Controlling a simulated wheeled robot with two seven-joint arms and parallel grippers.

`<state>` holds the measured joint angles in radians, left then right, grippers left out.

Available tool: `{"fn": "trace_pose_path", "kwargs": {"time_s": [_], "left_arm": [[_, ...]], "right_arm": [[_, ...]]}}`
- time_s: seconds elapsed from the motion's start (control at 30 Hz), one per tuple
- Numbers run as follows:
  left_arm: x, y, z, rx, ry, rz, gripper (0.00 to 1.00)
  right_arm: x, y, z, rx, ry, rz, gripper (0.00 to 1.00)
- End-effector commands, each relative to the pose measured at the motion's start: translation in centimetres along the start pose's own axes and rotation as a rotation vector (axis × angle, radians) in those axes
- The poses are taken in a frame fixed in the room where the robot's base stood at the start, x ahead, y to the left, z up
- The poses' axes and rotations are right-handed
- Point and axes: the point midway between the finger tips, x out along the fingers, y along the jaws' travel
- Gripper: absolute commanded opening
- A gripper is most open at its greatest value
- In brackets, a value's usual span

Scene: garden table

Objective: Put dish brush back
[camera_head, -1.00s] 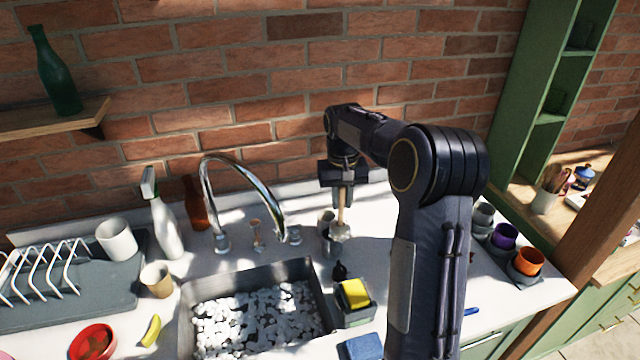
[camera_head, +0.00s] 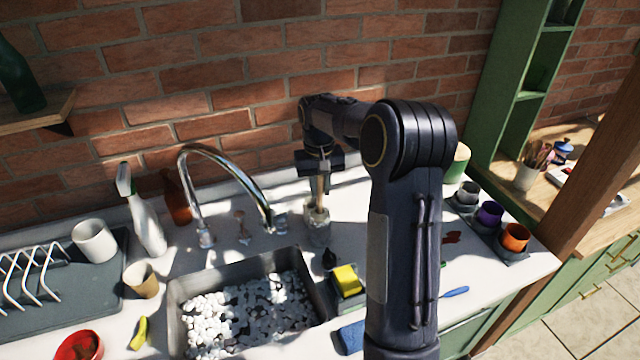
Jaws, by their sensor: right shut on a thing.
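My right gripper (camera_head: 318,188) is shut on the wooden handle of the dish brush (camera_head: 319,193) and holds it upright, with the handle pointing up. The pale brush head is at the mouth of a grey cup-like holder (camera_head: 319,236) behind the sink's right back corner. Whether the head is inside the holder or just above or in front of it, I cannot tell. My left gripper is not in view.
The sink (camera_head: 175,320) and curved tap (camera_head: 190,165) are left of the holder. A caddy with a yellow sponge (camera_head: 346,279) and a dark bottle stand in front. Coloured cups (camera_head: 515,237) stand at right. The brick wall is close behind.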

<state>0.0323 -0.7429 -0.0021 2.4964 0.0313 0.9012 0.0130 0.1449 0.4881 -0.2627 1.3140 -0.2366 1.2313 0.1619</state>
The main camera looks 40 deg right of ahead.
Motion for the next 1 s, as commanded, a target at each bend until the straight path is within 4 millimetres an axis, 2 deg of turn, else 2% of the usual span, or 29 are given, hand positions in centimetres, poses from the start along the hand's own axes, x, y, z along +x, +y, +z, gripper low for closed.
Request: {"fn": "trace_pose_path", "kwargs": {"time_s": [0.4,1.0], "left_arm": [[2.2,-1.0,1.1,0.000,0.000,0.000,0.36],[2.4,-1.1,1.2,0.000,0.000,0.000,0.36]], "right_arm": [[4.5,-0.1,0.0,0.001,0.000,0.000,0.00],[4.8,-0.1,0.0,0.000,0.000,0.000,0.00]]}}
